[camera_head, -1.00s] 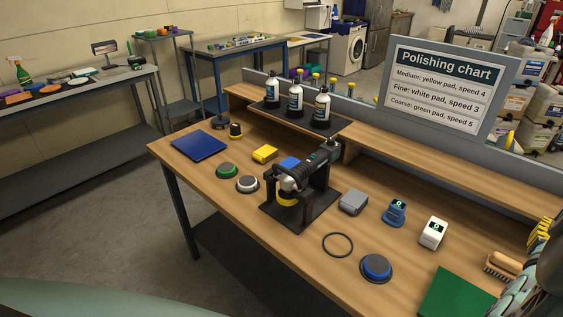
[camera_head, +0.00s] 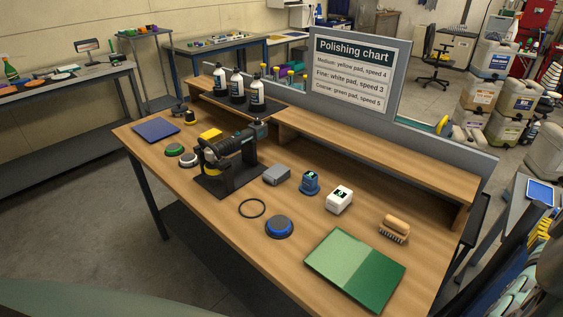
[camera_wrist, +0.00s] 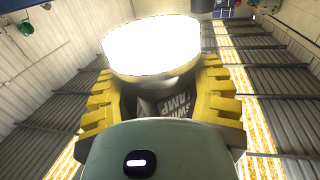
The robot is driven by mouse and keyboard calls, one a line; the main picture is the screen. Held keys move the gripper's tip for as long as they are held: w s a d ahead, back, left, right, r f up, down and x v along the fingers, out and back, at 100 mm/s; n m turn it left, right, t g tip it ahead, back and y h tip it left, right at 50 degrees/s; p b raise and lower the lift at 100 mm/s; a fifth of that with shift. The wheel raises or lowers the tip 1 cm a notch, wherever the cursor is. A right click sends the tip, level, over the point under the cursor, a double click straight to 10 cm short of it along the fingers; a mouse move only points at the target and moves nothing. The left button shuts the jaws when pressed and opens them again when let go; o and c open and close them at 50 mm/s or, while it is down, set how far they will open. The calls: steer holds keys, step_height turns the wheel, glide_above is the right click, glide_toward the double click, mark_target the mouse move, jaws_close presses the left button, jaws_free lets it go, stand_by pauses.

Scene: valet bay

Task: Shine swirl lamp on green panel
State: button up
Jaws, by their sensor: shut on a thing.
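The swirl lamp (camera_wrist: 152,48) fills the upper middle of the wrist view. Its round face glows bright white, and part of its printed label shows on the dark body. My gripper (camera_wrist: 163,95) has yellow ribbed fingers on both sides of the lamp and is shut on it. The green panel (camera_head: 378,277) lies flat on the wooden bench at its near right end. Its left half looks paler than its right half. The lamp does not show clearly in the head view, and the panel is not in the wrist view.
A brush (camera_head: 395,229) lies behind the panel. The polisher (camera_head: 228,152) rests on a black stand. The polishing chart (camera_head: 352,75) stands behind the raised shelf.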

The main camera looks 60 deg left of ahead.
steer(key=shift+w+d, duration=0.2)
steer(key=shift+d, duration=0.15)
steer(key=shift+w+a, duration=0.15)
steer(key=shift+a, duration=0.1)
steer(key=s+a+f+n+g+y, duration=0.1)
steer(key=s+a+n+g+y, duration=0.15)
steer(key=s+a+y, duration=0.55)
steer(key=s+a+f+n+g+y, duration=0.1)
steer(key=s+a+n, duration=0.2)
steer(key=a, duration=0.8)
steer(key=s+a+f+n+g+y, duration=0.1)
steer(key=s+a+n+g+y, duration=0.15)
steer(key=s+a+y, duration=0.55)
steer(key=shift+w+a+f+t+h+b, duration=0.15)
steer(key=shift+w+a+f+h+b, duration=0.2)
steer(key=shift+f+h, duration=0.35)
steer(key=shift+w+a+f+t+h+b, duration=0.25)
steer(key=shift+w+f+h+b, duration=0.1)
steer(key=shift+f, duration=0.5)
steer(key=shift+w+a+f+t+h+b, duration=0.1)
steer(key=shift+w+a+f+h+b, duration=0.2)
steer(key=shift+f+h, duration=0.4)
